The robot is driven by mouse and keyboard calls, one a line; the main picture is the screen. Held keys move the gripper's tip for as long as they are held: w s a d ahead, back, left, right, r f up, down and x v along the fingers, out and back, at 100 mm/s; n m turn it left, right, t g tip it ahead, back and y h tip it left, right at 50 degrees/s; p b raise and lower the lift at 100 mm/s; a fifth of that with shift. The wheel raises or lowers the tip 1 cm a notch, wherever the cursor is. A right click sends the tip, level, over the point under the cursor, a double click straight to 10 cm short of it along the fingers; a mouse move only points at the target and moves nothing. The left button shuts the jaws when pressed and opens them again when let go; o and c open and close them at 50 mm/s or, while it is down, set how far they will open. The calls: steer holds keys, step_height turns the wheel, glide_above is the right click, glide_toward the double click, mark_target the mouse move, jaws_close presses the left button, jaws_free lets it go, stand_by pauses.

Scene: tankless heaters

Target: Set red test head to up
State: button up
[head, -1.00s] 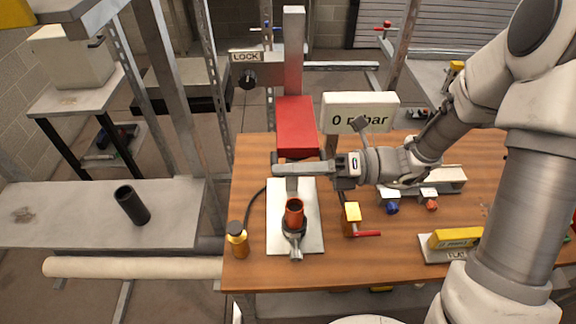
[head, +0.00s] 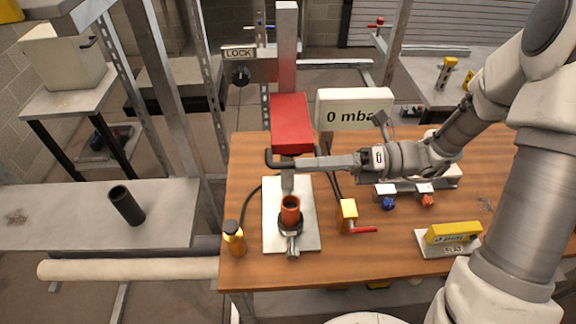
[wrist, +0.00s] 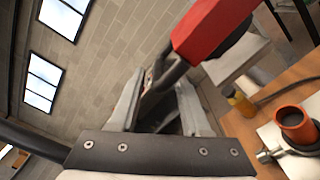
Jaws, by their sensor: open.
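The red test head (head: 291,121) is a red block on a grey vertical column above the bench, and its red side also shows in the wrist view (wrist: 212,25). A dark handle bar (head: 270,158) sticks out at its lower left. My gripper (head: 285,163) reaches in from the right just below the red head. In the wrist view my gripper (wrist: 165,90) has its fingers apart, with the dark bar between or just beyond them; I cannot tell if they touch it. An orange-red cup (head: 290,211) stands below the head on a white plate (head: 307,240).
The LOCK knob (head: 240,75) sits on the column's left. A 0 mbar display (head: 355,108) stands behind my wrist. A yellow valve with a red lever (head: 349,216), a brass bottle (head: 234,240) and a yellow level tool (head: 453,233) are on the wooden bench.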

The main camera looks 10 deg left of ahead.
steer(key=b+v, duration=0.1)
steer(key=v, duration=1.1)
steer(key=shift+d, duration=0.25)
steer(key=shift+w, duration=0.1)
steer(key=s+a+r+n+h, duration=0.1)
steer(key=s+a+n+h, duration=0.1)
steer(key=s+n+h, duration=0.85)
steer(key=s+d+r+n+t+h, duration=0.1)
steer(key=d+r+n+t+h, duration=0.4)
steer(key=n+t, duration=0.5)
steer(key=d+n+h, duration=0.2)
steer(key=n, duration=0.4)
steer(key=shift+s, duration=0.15)
